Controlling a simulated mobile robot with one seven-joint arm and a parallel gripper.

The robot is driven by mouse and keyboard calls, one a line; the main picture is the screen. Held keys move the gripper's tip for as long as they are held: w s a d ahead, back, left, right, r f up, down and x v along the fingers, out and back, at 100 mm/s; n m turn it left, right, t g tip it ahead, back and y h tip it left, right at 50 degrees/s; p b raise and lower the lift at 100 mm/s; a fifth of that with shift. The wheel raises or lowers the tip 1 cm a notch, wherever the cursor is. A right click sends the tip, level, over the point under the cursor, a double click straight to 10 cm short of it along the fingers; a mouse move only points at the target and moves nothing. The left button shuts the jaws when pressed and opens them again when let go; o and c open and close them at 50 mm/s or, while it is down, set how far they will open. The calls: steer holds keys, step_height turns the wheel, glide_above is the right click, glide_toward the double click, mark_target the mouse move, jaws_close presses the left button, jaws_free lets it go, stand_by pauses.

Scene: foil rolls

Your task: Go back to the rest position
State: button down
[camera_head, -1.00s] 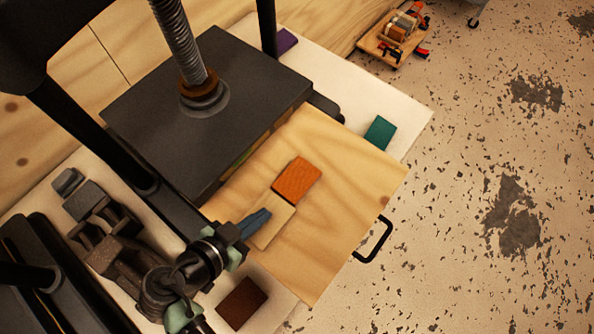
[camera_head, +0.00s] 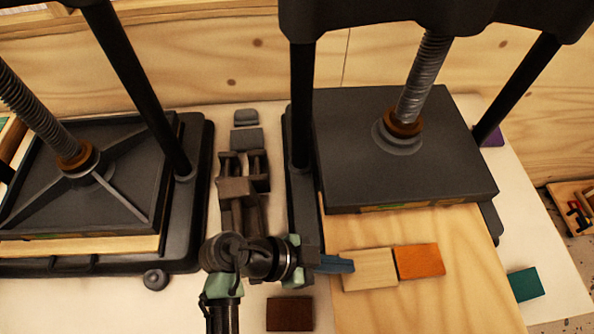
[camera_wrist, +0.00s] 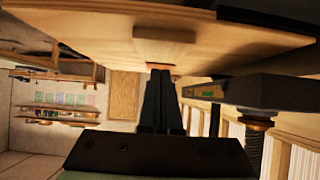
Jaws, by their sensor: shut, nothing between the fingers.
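My gripper (camera_head: 335,264) has dark blue fingers pressed together, with nothing between them. In the head view its tips overlap the left edge of a pale wooden block (camera_head: 369,271); whether they touch it cannot be told there. An orange block (camera_head: 419,261) lies end to end with the pale one, both on a light wooden board (camera_head: 440,305). In the wrist view the shut fingers (camera_wrist: 160,78) point away along the board (camera_wrist: 90,32), apart from the pale block (camera_wrist: 165,34). A small part of the orange block (camera_wrist: 160,68) shows beyond the fingertips.
A dark brown block (camera_head: 290,314) lies near my arm, a teal block (camera_head: 525,284) at right, a purple block (camera_head: 492,136) behind.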

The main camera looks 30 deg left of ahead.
steer(key=s+a+b, duration=0.2)
steer(key=s+a, duration=0.1)
steer(key=a, duration=0.3)
steer(key=shift+s, duration=0.4)
